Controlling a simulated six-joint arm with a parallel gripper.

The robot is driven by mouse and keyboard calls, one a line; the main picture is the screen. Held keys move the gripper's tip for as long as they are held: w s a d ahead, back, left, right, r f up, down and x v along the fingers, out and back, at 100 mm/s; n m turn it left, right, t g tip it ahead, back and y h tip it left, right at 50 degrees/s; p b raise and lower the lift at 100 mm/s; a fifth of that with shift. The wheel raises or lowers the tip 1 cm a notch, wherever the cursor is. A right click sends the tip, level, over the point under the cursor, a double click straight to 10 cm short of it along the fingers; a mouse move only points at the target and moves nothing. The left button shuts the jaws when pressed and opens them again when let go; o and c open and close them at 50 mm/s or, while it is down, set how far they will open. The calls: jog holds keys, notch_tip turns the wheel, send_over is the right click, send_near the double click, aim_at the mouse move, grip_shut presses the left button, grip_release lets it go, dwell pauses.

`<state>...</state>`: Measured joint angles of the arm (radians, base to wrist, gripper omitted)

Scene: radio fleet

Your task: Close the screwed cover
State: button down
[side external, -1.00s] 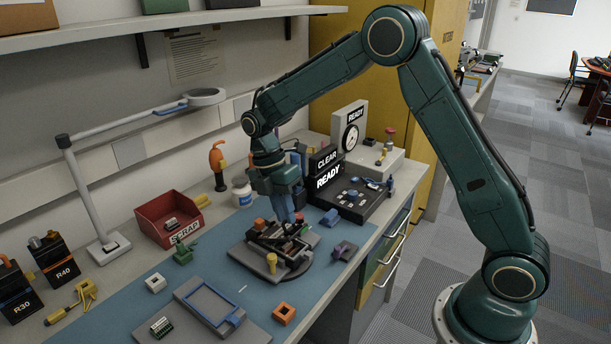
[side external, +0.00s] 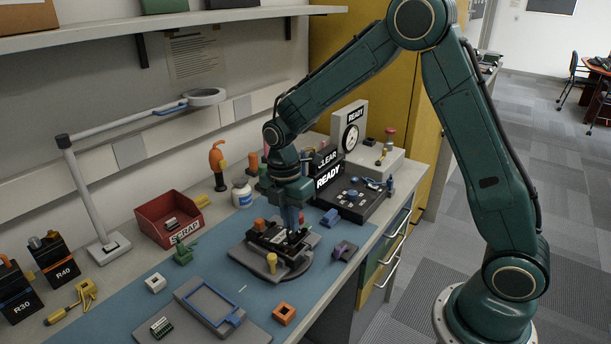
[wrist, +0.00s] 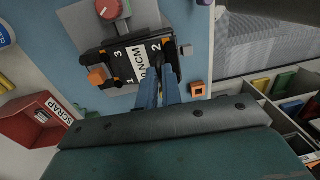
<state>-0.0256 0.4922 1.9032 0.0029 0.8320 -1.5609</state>
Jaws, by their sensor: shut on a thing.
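In the side view the cover (side external: 266,237) looks about flat on the dark fixture (side external: 262,262). My gripper (wrist: 163,75) points down at the cover's edge near the number 2, its two fingers close together. It also shows in the side view (side external: 292,232), low over the right part of the fixture. It is shut, apparently on the cover's edge; the fingers hide the contact. The screws cannot be made out clearly.
An orange block (wrist: 97,75) and a red knob (wrist: 108,8) stand beside the cover.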

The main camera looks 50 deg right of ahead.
aim_at(298, 238)
jog(key=shift+s+f, duration=1.05)
jog(key=shift+f, duration=0.3)
jog(key=c, duration=1.6)
grip_release()
jog(key=shift+o, duration=0.2)
jog(key=shift+w+r+t, duration=0.1)
jog(key=shift+t, duration=0.2)
jog(key=shift+w+r, duration=0.1)
jog(key=shift+r, duration=0.5)
notch_tip(298, 238, up, 12)
jog(key=shift+w+r, duration=0.15)
jog(key=shift+r, duration=0.1)
